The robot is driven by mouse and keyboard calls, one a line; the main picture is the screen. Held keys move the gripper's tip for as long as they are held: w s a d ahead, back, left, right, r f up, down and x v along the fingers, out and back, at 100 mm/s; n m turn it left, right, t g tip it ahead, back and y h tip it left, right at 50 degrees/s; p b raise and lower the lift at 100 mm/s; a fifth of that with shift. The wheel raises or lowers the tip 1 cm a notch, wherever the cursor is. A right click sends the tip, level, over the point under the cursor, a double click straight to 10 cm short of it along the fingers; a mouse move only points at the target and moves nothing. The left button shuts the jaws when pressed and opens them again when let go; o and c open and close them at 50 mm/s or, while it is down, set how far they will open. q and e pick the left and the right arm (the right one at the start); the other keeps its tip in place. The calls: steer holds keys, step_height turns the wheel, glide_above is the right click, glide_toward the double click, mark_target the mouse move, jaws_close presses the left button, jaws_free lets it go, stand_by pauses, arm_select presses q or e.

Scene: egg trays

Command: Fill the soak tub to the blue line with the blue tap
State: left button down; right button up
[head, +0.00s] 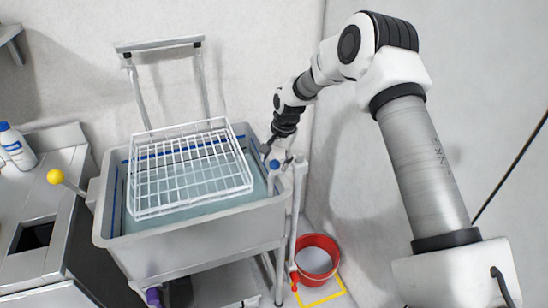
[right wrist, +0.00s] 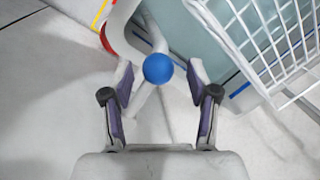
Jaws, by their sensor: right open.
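The grey soak tub (head: 165,240) stands at the centre left of the head view with pale blue water (head: 215,194) in it. A blue line (head: 116,205) runs along its inner wall; the water surface appears below it. The blue tap's round knob (head: 274,164) is at the tub's right rim. My right gripper (head: 275,153) is open close to the knob. In the right wrist view the blue knob (right wrist: 158,68) lies between the spread fingertips of the gripper (right wrist: 161,78), with gaps on both sides. My left gripper is out of view.
A white wire basket (head: 190,170) sits over the tub. A yellow ball handle (head: 55,177) is left of the tub. A red bucket (head: 328,243) stands on the floor at the right by a yellow marking (head: 336,300). A bottle (head: 17,150) stands on the left counter.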

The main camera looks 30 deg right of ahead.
steer(key=shift+f, duration=0.4)
steer(key=shift+s+r, duration=0.1)
jaws_close()
steer(key=shift+s, duration=0.1)
steer(key=shift+s+r+n, duration=0.1)
steer(key=shift+s+n, duration=0.6)
steer(key=shift+n, duration=0.3)
steer(key=s+d+n+g+y+p, duration=0.1)
steer(key=s+d+n, duration=0.6)
steer(key=n, duration=0.7)
steer(key=shift+s+g, duration=0.15)
steer(key=shift+g, duration=0.75)
